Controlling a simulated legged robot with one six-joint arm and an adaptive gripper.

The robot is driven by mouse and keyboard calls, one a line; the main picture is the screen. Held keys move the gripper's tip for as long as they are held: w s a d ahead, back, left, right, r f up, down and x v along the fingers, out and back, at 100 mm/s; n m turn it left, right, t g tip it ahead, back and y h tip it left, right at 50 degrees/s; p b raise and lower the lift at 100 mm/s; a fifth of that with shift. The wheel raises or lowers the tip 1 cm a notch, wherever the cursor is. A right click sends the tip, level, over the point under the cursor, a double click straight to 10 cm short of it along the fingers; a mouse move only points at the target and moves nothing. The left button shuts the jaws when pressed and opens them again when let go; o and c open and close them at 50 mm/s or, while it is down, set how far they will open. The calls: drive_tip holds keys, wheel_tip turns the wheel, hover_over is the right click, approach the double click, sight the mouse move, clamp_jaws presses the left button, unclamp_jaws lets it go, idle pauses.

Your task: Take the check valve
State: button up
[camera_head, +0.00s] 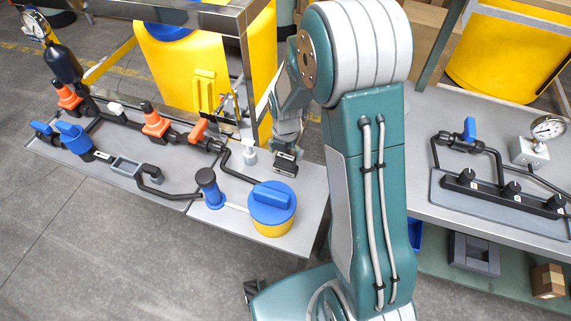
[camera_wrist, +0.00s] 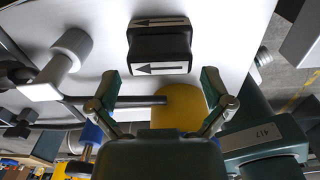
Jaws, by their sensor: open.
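The check valve (camera_wrist: 160,48) is a dark block with white labels bearing black arrows, resting on the light grey skid top. In the head view the check valve (camera_head: 286,164) sits near the back right of the left bench, just below my gripper (camera_head: 288,130). In the wrist view my gripper (camera_wrist: 160,88) is open, with its two fingers spread and nothing between the tips. The valve lies beyond the fingertips, roughly centred between them and apart from them. My gripper's tips are hard to make out in the head view.
A white-grey fitting (camera_head: 249,153) stands left of the valve. A yellow pot with a blue lid (camera_head: 272,203) stands in front of it. Orange-handled piping (camera_head: 155,122) runs along the left. A right bench (camera_head: 490,225) carries a manifold and gauge.

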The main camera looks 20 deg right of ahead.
sight(284, 164)
wheel_tip(284, 164, down, 4)
drive_tip(key=shift+w+r, duration=0.1)
drive_tip(key=shift+w, duration=0.05)
drive_tip(key=c, duration=0.9)
drive_tip(key=shift+c, duration=0.2)
